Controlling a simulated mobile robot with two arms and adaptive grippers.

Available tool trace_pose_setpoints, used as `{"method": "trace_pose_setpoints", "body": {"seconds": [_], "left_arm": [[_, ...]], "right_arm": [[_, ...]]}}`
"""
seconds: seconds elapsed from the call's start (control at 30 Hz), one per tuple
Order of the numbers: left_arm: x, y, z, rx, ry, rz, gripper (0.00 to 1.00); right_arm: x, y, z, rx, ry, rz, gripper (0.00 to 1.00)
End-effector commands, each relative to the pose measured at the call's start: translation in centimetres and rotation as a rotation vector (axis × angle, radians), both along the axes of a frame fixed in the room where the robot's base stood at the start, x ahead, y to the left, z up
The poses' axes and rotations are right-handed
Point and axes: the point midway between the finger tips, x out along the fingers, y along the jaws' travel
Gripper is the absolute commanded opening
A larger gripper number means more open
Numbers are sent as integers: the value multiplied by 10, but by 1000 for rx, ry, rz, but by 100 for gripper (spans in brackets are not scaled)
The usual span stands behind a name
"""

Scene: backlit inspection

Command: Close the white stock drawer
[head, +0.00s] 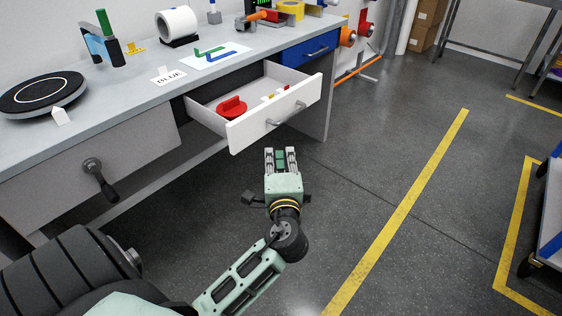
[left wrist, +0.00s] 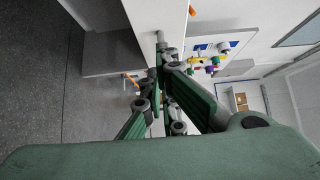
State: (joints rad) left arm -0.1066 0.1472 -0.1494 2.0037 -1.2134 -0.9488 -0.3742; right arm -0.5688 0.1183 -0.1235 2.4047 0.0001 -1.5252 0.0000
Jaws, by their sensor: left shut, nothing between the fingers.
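The white stock drawer (head: 250,127) is pulled out from under the grey bench, with its front panel facing me and a grey bar handle (head: 287,114) on it. Inside lie a red round part (head: 231,107) and some small yellow and red pieces. My left gripper (head: 281,152) is shut and empty, just in front of and below the drawer front in the head view. In the left wrist view, a white panel (left wrist: 157,14) rises close beyond the fingertips (left wrist: 168,62); I cannot tell whether they touch it. My right gripper is not in view.
The grey bench (head: 135,98) carries a round black turntable (head: 42,93), a white roll (head: 177,23) and a sign reading BLUE (head: 169,77). A shut blue drawer (head: 309,49) is to the right. A black crank handle (head: 98,178) sticks out at left.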

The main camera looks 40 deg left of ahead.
Motion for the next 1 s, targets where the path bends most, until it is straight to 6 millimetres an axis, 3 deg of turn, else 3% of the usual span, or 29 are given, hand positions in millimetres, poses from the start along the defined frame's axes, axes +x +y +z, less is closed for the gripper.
{"method": "trace_pose_setpoints", "body": {"seconds": [0.3, 0.6, 1.0], "left_arm": [[50, 46, 0, 1, 0, 1, 0], [51, 78, -1, -1, 2, -2, 0], [51, 80, -1, -2, 2, -2, 0]], "right_arm": [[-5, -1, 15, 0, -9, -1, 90], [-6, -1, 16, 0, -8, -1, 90], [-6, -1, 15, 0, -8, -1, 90]]}}
